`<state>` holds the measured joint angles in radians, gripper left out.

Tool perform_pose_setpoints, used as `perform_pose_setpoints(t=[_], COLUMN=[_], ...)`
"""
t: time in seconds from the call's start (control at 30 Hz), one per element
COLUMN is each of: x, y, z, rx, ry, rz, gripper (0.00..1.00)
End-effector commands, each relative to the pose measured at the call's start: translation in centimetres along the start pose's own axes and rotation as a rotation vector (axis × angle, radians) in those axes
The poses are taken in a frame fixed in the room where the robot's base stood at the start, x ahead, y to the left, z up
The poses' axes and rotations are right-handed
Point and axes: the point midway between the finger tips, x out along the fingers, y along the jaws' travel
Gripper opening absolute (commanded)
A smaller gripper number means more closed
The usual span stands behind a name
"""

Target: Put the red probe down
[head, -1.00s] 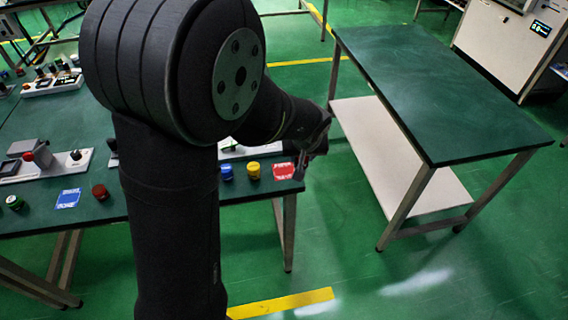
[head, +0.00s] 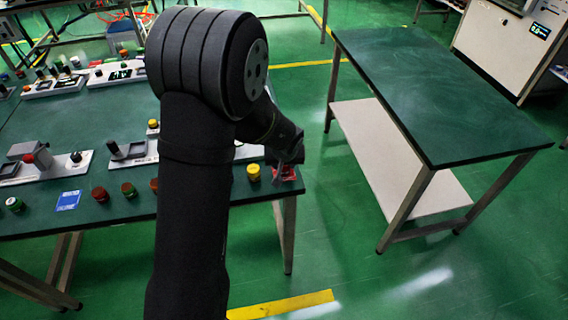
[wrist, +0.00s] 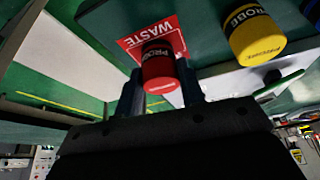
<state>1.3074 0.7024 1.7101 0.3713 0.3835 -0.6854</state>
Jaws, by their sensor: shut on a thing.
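The red probe (wrist: 160,70), a short cylinder with a dark band and lettering, is between the two fingers of my gripper (wrist: 158,88) in the wrist view. My gripper is shut on it. A red label reading WASTE (wrist: 148,34) lies on the green table just beyond the probe. I cannot tell whether the probe touches the table or label. In the head view my gripper (head: 287,158) is at the table's right front corner, over the red label (head: 288,174), which it partly covers.
A yellow probe (wrist: 256,36) stands beside the label; it also shows in the head view (head: 253,172). A blue label (head: 68,200) and several dark red knobs lie along the front edge. A second green table (head: 440,90) stands right, across a floor gap.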

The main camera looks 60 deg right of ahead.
Motion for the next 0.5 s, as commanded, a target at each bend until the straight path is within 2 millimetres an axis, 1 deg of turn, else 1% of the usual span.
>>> perform_pose_setpoints(t=[0.17,0.2,0.27,0.3,0.5], x=[0.33,0.29,0.28,0.28,0.27], y=[0.02,0.02,0.01,0.01,0.01], z=[0.13,0.11,0.11,0.11,0.11], rx=[0.000,-0.001,0.000,0.000,0.000], ry=[0.000,0.000,0.000,0.000,0.000], rz=[0.000,0.000,0.000,0.000,0.000], gripper=[0.09,0.43,0.55,0.57,0.57])
